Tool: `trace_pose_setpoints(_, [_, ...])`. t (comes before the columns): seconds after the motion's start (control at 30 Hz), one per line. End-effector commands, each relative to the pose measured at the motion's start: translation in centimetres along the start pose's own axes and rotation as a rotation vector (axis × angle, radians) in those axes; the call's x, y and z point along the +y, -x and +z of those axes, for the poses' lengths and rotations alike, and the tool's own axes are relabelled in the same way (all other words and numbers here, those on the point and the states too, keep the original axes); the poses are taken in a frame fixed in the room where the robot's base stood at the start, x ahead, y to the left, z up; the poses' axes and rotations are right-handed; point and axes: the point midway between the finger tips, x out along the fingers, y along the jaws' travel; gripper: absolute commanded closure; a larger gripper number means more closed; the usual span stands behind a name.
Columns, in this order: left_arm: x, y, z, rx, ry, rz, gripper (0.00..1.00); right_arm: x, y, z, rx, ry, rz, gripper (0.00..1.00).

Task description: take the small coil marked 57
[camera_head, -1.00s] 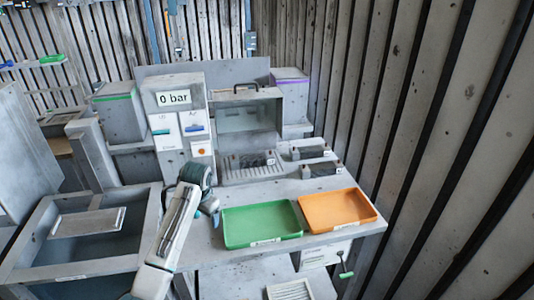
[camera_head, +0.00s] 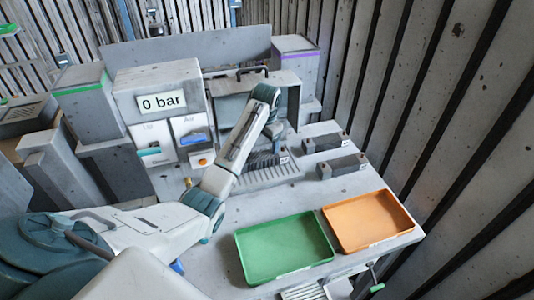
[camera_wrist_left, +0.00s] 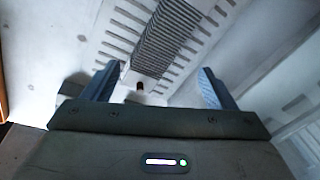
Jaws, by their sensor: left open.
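A dark ribbed coil (camera_head: 262,160) lies on the slotted plate in front of the machine. Two more dark blocks with pale end tags, one behind (camera_head: 325,142) and one in front (camera_head: 343,166), lie to its right. The tags are too small to read, so I cannot tell which is 57. My left arm reaches over the plate, its wrist above the ribbed coil; its fingers do not show clearly there. In the left wrist view my left gripper (camera_wrist_left: 158,72) is open, with a ribbed coil (camera_wrist_left: 172,38) ahead, between and beyond the fingers. My right gripper is out of view.
A green tray (camera_head: 240,250) and an orange tray (camera_head: 332,225) stand at the table's front. A slatted wall (camera_head: 450,130) bounds the right side.

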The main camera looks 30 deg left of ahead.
Motion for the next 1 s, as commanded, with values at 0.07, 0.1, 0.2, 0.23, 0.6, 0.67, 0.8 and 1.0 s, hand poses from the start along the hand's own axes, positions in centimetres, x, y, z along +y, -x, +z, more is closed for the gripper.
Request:
trace_pose_setpoints(0.07, [0.0, -1.2, 0.2, -0.006, 0.000, 0.002, 0.21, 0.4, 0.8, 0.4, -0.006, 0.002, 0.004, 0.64])
trace_pose_setpoints(0.1, [0.0, -1.9, 0.1, -0.005, 0.000, 0.002, 0.21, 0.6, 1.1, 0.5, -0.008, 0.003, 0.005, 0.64])
trace_pose_setpoints(0.2, [0.0, -3.2, 0.1, -0.004, 0.000, 0.001, 0.21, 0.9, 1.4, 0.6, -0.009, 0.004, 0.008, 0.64])
trace_pose_setpoints(0.23, [0.0, -3.5, 0.1, -0.003, 0.000, 0.001, 0.21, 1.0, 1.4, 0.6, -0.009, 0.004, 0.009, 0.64])
trace_pose_setpoints(0.6, [-0.4, -7.0, 0.9, -0.006, -0.001, 0.002, 0.21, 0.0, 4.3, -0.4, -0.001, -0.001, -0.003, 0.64])
trace_pose_setpoints(0.67, [-0.3, -8.0, 0.8, -0.004, -0.001, 0.002, 0.21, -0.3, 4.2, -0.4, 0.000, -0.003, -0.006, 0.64])
trace_pose_setpoints(0.8, [-0.3, -9.2, 0.8, -0.002, -0.001, 0.001, 0.21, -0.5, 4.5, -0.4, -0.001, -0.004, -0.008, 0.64])
trace_pose_setpoints(1.0, [-0.3, -9.5, 0.8, -0.001, -0.001, 0.000, 0.21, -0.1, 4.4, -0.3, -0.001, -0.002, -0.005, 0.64])
